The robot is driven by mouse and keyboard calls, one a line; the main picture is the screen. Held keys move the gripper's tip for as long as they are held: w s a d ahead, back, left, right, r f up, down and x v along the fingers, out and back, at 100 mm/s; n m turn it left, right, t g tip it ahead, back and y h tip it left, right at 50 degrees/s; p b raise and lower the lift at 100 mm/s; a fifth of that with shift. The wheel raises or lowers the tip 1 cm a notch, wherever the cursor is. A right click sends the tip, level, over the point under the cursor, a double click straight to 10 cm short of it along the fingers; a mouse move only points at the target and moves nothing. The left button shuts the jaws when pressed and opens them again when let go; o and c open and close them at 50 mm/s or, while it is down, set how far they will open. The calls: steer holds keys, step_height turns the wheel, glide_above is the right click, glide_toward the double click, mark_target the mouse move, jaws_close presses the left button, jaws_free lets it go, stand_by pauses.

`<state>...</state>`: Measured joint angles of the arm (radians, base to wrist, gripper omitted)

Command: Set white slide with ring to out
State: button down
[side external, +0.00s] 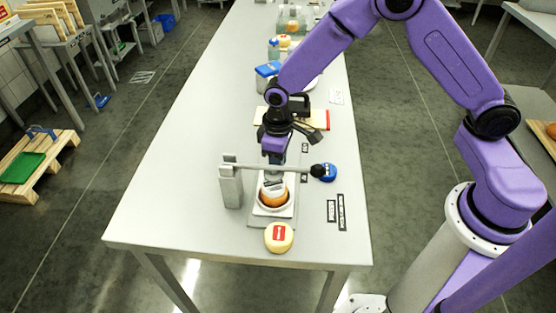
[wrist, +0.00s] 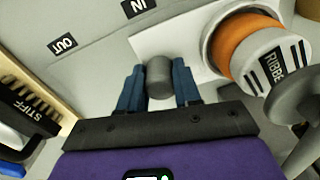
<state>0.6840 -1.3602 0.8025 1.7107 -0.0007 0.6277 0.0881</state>
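The white slide (wrist: 188,40) lies flat on the table and carries a white ring (wrist: 206,42) around an orange cheese wheel (wrist: 240,38). In the side external view the ring (side external: 262,203) and cheese (side external: 272,197) sit under a lever press. A grey cylindrical knob (wrist: 159,76) stands on the slide's end. My gripper (wrist: 159,70) has one blue finger on each side of the knob, apparently touching it. The knob stands beside the IN label (wrist: 138,8); the OUT label (wrist: 62,44) lies farther left. In the side external view my gripper (side external: 274,158) hides the knob.
The press post (side external: 231,187) and its lever with a black ball (side external: 317,170) stand close to my gripper. A stamp marked RIBBED (wrist: 275,62) is over the cheese. A pale cheese with a red label (side external: 279,237) is in front. A STIFF brush (wrist: 30,105) lies left.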

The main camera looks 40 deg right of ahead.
steer(key=w+d, duration=0.8)
steer(key=shift+w, duration=0.1)
steer(key=shift+d+r, duration=0.1)
stand_by(0.3)
steer(key=c, duration=0.9)
jaws_free()
steer(key=shift+w, duration=0.1)
steer(key=shift+o, duration=0.6)
steer(key=shift+r, duration=0.2)
step_height(320, 180, up, 17)
steer(key=shift+s, duration=0.2)
